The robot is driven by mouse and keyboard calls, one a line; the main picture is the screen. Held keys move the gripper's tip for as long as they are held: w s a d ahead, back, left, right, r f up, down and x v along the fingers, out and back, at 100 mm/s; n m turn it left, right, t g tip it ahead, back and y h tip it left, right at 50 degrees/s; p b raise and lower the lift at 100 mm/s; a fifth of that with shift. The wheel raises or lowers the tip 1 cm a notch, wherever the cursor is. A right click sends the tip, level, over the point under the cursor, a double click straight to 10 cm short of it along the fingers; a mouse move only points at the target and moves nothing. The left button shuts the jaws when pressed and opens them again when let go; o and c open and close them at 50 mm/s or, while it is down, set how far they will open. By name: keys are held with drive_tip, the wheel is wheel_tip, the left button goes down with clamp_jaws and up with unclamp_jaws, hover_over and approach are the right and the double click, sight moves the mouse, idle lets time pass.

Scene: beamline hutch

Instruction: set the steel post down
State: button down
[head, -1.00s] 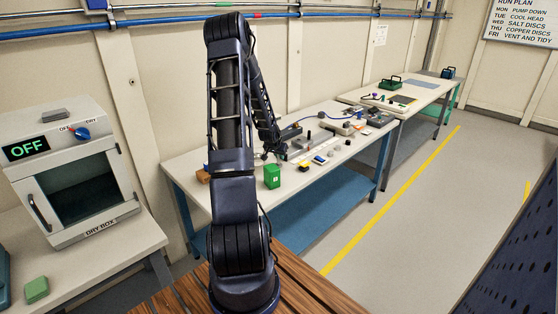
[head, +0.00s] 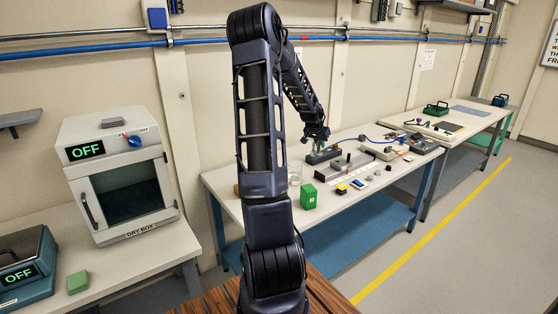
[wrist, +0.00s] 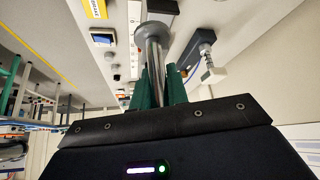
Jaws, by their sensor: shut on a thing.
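The steel post (wrist: 154,57) is a shiny rod with a wide round grey foot (wrist: 155,32), seen in the wrist view. My gripper (wrist: 160,85) is shut on the rod, with its green fingers on either side. The foot is at the far end of the rod, away from the gripper, over the white bench top. I cannot tell whether it touches the bench. In the head view my gripper (head: 318,138) is over the back part of the middle bench (head: 232,190). The post is too small to make out there.
A green box (head: 308,196) stands near the bench's front left. A dark instrument (wrist: 195,47) is close right of the post in the wrist view. A dry box (head: 125,190) stands at left.

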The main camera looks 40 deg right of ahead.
drive_tip(key=w+a+f+n+t+y, duration=0.1)
drive_tip(key=w+a+n, duration=0.2)
drive_tip(key=w+a, duration=0.35)
drive_tip(key=w+a+f+n+t+y, duration=0.1)
drive_tip(key=w+a+n, duration=0.15)
drive_tip(key=w, duration=0.75)
drive_tip(key=w+a+f+n+t+y, duration=0.1)
drive_tip(key=w+a+n, duration=0.2)
drive_tip(key=w+a, duration=0.4)
drive_tip(key=w+a+r+n+y, duration=0.15)
drive_tip(key=w+a+n, duration=0.25)
drive_tip(key=w+a, duration=0.55)
drive_tip(key=w+a+r+n+y, duration=0.1)
drive_tip(key=w+a+n+y, duration=0.25)
drive_tip(key=w+a, duration=0.55)
drive_tip(key=shift+t+h, duration=0.3)
drive_tip(key=shift+t, duration=0.1)
drive_tip(key=f, duration=0.6)
drive_tip(key=s+f, duration=0.1)
drive_tip(key=f, duration=1.2)
drive_tip(key=shift+s+a+f, duration=0.1)
drive_tip(key=shift+s+a, duration=0.05)
drive_tip(key=shift+a, duration=0.15)
drive_tip(key=shift+f, duration=0.1)
drive_tip(key=c, duration=1.4)
unclamp_jaws()
drive_tip(key=shift+o, duration=0.2)
